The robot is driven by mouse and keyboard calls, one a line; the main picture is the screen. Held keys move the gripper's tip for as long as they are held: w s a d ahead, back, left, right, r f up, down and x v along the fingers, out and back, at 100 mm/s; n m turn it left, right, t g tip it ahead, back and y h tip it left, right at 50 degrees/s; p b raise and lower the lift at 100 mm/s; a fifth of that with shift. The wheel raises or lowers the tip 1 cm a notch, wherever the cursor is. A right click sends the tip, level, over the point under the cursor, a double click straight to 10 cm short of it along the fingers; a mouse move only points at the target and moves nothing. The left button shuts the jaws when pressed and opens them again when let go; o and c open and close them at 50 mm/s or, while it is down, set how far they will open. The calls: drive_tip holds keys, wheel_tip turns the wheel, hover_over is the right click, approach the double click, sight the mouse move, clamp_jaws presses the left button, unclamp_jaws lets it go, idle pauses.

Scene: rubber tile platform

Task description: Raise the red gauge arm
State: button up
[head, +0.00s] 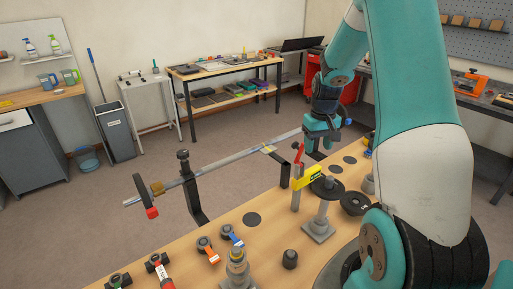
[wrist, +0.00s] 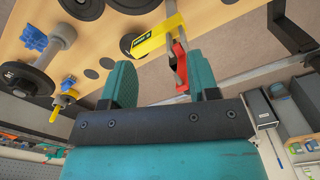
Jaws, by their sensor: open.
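The red gauge arm (head: 299,155) is a short, slim red piece at the top of an upright post on the wooden bench. It tilts up in the head view, beside a yellow labelled part (head: 314,176). The wrist view shows the red arm (wrist: 180,68) with the yellow part (wrist: 158,36) beyond it. My gripper (head: 318,146) is open, just right of and above the red arm. In the wrist view, the red arm appears between the teal fingers of my gripper (wrist: 164,82), closer to the right finger. Nothing is held; I cannot tell whether they touch.
A long metal bar (head: 225,164) on black supports runs along the bench's (head: 185,226) far edge.

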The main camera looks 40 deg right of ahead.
wheel_tip(320, 180, up, 12)
drive_tip(key=b, duration=0.3)
drive_tip(key=s+a+n, duration=0.1)
drive_tip(key=a+n, duration=0.2)
drive_tip(key=a, duration=0.9)
drive_tip(key=s+a+f+n+t+y+b, duration=0.1)
drive_tip(key=a+n, duration=0.2)
drive_tip(key=a, duration=1)
drive_tip(key=shift+s+a+y, duration=0.15)
drive_tip(key=shift+s+y, duration=0.1)
drive_tip(key=shift+y, duration=0.05)
